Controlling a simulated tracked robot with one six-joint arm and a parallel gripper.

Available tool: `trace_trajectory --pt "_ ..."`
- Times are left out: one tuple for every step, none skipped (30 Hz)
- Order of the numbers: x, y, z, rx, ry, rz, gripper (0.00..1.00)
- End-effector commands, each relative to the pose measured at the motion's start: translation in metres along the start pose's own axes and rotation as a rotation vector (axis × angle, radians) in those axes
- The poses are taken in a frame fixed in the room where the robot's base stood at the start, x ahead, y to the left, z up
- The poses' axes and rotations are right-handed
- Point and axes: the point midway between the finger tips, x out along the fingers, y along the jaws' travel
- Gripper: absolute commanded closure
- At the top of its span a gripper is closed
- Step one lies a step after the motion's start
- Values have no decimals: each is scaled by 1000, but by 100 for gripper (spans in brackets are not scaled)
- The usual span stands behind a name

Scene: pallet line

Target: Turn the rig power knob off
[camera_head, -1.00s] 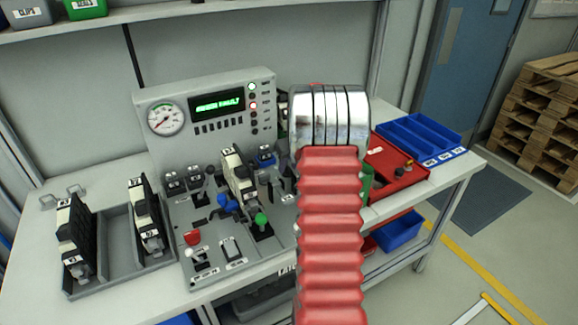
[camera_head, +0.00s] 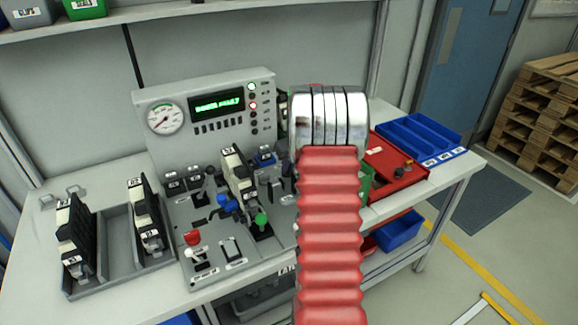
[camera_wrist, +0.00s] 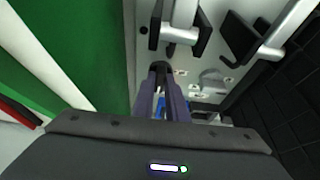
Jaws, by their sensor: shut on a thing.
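The grey test rig (camera_head: 205,105) stands on the bench, with a lit green display (camera_head: 216,104) and a red lamp (camera_head: 253,105) on its upright panel. My arm's red sleeve and metal rings cover the rig's right side in the head view, so my gripper and the power knob are hidden there. In the wrist view, my gripper (camera_wrist: 163,88) reaches down to the panel, its narrow fingers close together around a small dark part (camera_wrist: 160,68), seemingly the power knob. The knob's pointer and markings are not readable.
Silver-handled levers with black ends (camera_wrist: 182,25) stand close ahead of the fingers. A green block (camera_wrist: 80,50) is close on the left. The head view shows a module (camera_head: 238,175) on the rig, a module rack (camera_head: 108,243) at left and a red tray (camera_head: 393,168) at right.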

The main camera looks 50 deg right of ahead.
Motion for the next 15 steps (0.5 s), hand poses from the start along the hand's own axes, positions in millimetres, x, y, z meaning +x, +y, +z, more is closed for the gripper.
trace_trajectory --pt "0 0 0 0 0 0 100" --pt "0 0 0 -1 0 0 100" --pt "0 0 0 -2 0 -1 100" --pt "0 0 0 -4 0 -2 100" --pt "0 0 0 -6 0 -3 100" --pt "0 0 0 -9 0 -4 100" --pt "0 0 0 -13 0 -6 100" --pt "0 0 0 -18 0 -8 100" --pt "0 1 0 -25 0 -11 100" --pt "0 1 0 -31 0 -14 100" --pt "0 1 0 -40 0 -16 100" --pt "0 1 0 -50 0 -21 100" --pt "0 2 0 -61 0 -25 100" --pt "0 2 0 -70 0 -29 100" --pt "0 2 0 -87 0 -36 100"
